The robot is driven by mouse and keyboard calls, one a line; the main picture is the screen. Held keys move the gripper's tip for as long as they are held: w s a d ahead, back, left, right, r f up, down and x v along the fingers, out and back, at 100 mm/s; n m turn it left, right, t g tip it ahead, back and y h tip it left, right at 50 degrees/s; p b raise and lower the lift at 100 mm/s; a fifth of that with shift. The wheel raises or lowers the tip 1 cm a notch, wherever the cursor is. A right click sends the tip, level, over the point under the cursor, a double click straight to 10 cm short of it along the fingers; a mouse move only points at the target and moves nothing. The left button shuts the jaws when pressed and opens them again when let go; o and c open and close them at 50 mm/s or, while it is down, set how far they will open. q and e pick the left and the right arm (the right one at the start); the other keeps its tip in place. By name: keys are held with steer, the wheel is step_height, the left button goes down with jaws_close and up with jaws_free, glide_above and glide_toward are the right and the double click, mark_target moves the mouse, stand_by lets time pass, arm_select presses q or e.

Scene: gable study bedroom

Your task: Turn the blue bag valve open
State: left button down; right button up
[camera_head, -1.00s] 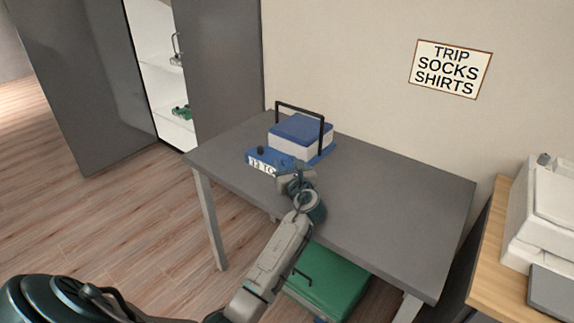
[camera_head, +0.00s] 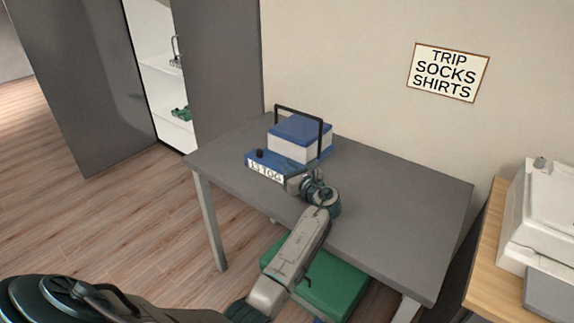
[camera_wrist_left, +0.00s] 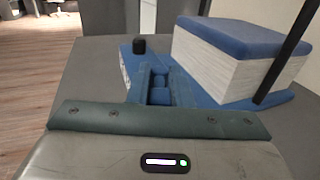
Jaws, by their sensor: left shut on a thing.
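The blue bag (camera_head: 300,129) stands on the grey table (camera_head: 400,192), with a blue top, a white side, a blue base and a black frame handle. Its white label on the front reads "13 TOG". A black knob (camera_head: 260,153) sits on the base's left end and shows in the left wrist view (camera_wrist_left: 139,45). My left gripper (camera_head: 291,181) is at the front right of the base. In the left wrist view its jaws (camera_wrist_left: 160,82) are shut on a small blue part, apparently the valve, which they mostly hide. My right gripper is not seen.
A green case (camera_head: 335,283) lies under the table. An open grey wardrobe (camera_head: 220,70) stands at the back left, with a green item (camera_head: 181,113) on a shelf. A desk with a white machine (camera_head: 545,215) is at the right. The table's right half is clear.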

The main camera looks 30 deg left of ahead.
arm_select(q)
steer(key=shift+g, duration=0.3)
steer(key=c, duration=1.3)
jaws_free()
steer(key=v, duration=1)
steer(key=shift+s+d+f, duration=0.1)
steer(key=shift+d, duration=0.3)
